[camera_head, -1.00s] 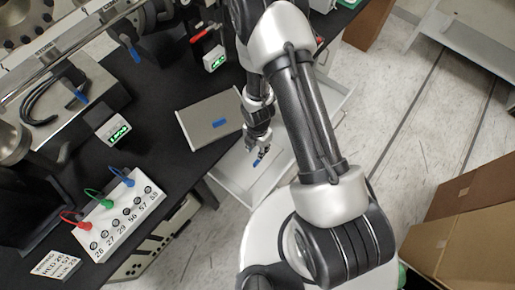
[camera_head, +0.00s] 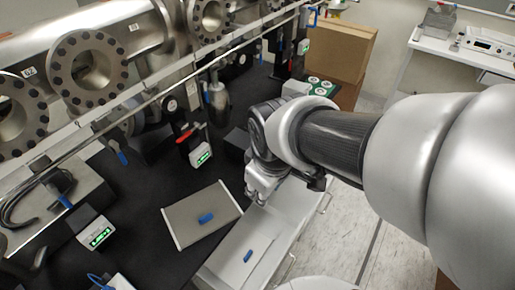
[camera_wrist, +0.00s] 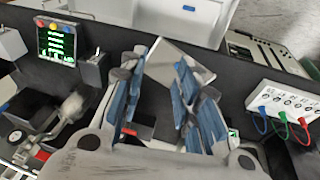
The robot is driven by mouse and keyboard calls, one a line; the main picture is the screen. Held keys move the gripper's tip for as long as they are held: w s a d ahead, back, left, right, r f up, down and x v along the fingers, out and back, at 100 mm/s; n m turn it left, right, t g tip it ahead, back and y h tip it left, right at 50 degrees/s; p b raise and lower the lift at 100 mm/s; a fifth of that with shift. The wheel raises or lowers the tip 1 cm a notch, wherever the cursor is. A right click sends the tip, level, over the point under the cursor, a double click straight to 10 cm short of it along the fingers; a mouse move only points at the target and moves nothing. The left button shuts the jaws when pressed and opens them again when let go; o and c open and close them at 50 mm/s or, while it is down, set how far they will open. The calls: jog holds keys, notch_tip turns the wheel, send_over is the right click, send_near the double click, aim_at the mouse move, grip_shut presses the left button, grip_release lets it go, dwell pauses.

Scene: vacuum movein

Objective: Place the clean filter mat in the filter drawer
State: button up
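A white filter mat with a blue tab (camera_head: 247,256) lies in the open white drawer (camera_head: 290,222) below the bench edge. A second, greyer mat (camera_head: 188,222), also with a blue tab, lies on the black bench beside the drawer. I cannot tell for certain which mat is the clean one. My gripper (camera_head: 260,194) is above the bench edge, past the grey mat and apart from both tabs. The drawer tab (camera_wrist: 189,8) shows there at the top.
Flanged pipes (camera_head: 90,62) and valves line the back of the bench. Small boxes with green displays (camera_head: 200,154) stand near the mats. A cardboard box (camera_head: 335,55) is behind the arm. A socket panel with coloured plugs (camera_wrist: 285,108) is at the right in the wrist view.

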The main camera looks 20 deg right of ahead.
jog(key=s+r+m+t, duration=0.1)
jog(key=s+r+m, duration=0.4)
jog(key=s, duration=0.4)
jog(key=shift+s+r+m, duration=0.2)
jog(key=shift+r+m, duration=0.1)
jog(key=shift+m, duration=0.5)
jog(key=shift+a, duration=0.1)
